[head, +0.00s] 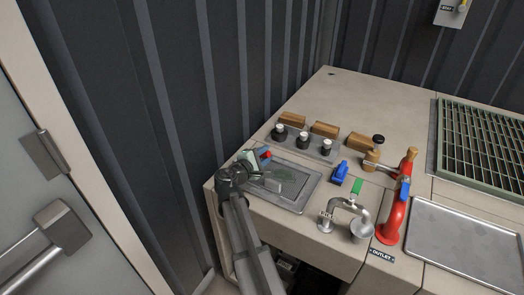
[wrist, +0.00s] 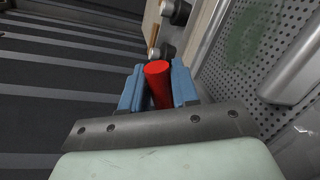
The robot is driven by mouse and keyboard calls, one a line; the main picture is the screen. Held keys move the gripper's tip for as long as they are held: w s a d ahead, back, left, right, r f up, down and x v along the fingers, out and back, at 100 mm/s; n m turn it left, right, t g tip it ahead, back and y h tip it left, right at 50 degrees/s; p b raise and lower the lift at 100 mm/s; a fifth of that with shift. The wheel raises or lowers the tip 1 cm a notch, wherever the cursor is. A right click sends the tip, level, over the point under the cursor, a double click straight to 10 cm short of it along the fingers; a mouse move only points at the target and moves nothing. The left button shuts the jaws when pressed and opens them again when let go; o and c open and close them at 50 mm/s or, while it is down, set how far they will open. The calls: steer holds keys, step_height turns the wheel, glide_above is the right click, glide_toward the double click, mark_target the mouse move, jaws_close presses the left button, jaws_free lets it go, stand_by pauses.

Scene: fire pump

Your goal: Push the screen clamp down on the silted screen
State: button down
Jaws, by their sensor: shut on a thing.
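The silted screen (head: 296,180) is a perforated grey plate with a dark green patch, in a recessed metal frame at the counter's left front. Its holes and green patch show at the upper right of the wrist view (wrist: 272,62). My gripper (head: 259,156) is at the screen's back-left edge. Its blue fingers are shut around a red cylindrical handle (wrist: 158,84), which appears to be the screen clamp's. The handle's red end (head: 265,153) also shows in the head view. My arm and gripper hide most of the clamp, so its angle is unclear.
Several black knobs with pale tops (head: 303,139) and wooden blocks (head: 325,130) stand behind the screen. A blue fitting (head: 340,171) sits to its right. A metal tap with a green handle (head: 357,189) and a red outlet pipe (head: 393,216) stand further right. A ribbed dark wall (head: 180,120) is close on the left.

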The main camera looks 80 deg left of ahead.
steer(key=shift+d+f, duration=0.15)
steer(key=shift+f, duration=0.15)
steer(key=shift+m, duration=0.3)
steer(key=c, duration=1)
jaws_free()
steer(key=v, duration=1.3)
steer(key=shift+s+d, duration=0.2)
steer(key=shift+d, duration=0.1)
